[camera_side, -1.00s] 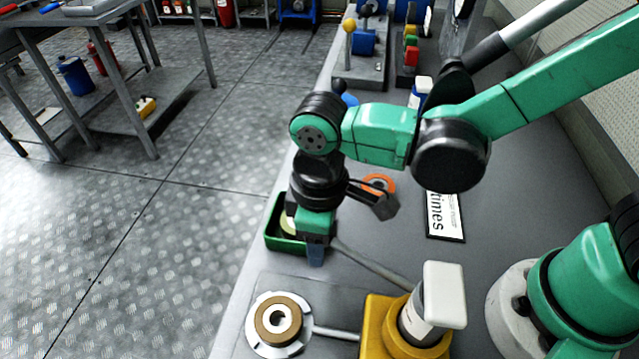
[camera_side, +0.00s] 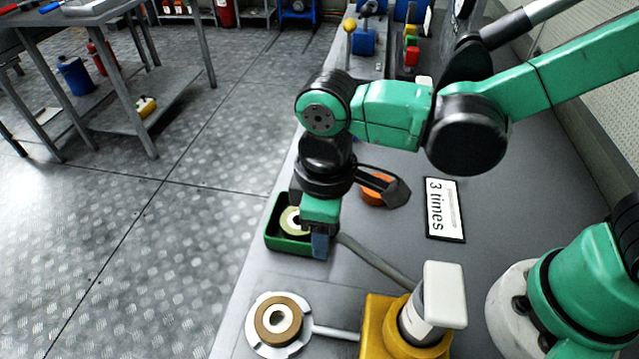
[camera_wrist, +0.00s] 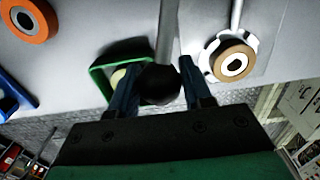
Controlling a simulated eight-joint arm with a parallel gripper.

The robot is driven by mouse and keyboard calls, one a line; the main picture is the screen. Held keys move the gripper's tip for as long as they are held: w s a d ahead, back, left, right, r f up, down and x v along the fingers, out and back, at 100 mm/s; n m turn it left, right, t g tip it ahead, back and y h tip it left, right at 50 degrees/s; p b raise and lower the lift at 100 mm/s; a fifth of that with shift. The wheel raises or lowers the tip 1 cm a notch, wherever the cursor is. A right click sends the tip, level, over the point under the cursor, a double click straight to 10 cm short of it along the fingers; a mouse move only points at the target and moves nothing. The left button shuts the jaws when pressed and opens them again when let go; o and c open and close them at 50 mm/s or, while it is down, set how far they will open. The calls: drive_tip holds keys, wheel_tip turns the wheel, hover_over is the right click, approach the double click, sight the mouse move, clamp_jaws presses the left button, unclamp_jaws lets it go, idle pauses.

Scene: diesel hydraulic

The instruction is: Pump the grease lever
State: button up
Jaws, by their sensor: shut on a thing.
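The grease pump has a yellow base (camera_side: 376,330) and a grey-and-white cylinder with a white block on top (camera_side: 444,295). Its grey lever (camera_side: 375,262) runs up and left from the pump to my gripper (camera_side: 320,246). In the wrist view, the fingers of my gripper (camera_wrist: 160,88) are closed around the black round knob (camera_wrist: 160,84) at the lever's end. The lever rod also shows there (camera_wrist: 167,35). In the side view the knob is hidden behind the fingers. A framed sign (camera_side: 445,210) on the bench reads "3 times".
A green tray (camera_side: 272,240) holding a ring stands just left of my gripper. A brown ring on a pale flanged fitting (camera_side: 278,317) sits in front, joined to the pump by a rod. An orange ring (camera_side: 376,190) lies behind. Bench around the sign is clear.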

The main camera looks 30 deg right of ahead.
drive_tip(key=shift+r, duration=0.1)
drive_tip(key=shift+s+d+r, duration=0.15)
drive_tip(key=shift+d+r, duration=0.05)
drive_tip(key=shift+r, duration=0.25)
drive_tip(key=shift+s+d+r, duration=0.15)
drive_tip(key=shift+r, duration=0.4)
drive_tip(key=shift+s+d+r, duration=0.25)
drive_tip(key=shift+r, duration=0.2)
drive_tip(key=shift+s+d+r, duration=0.25)
drive_tip(key=shift+r, duration=0.15)
drive_tip(key=o, duration=1.1)
drive_tip(key=shift+o, duration=0.2)
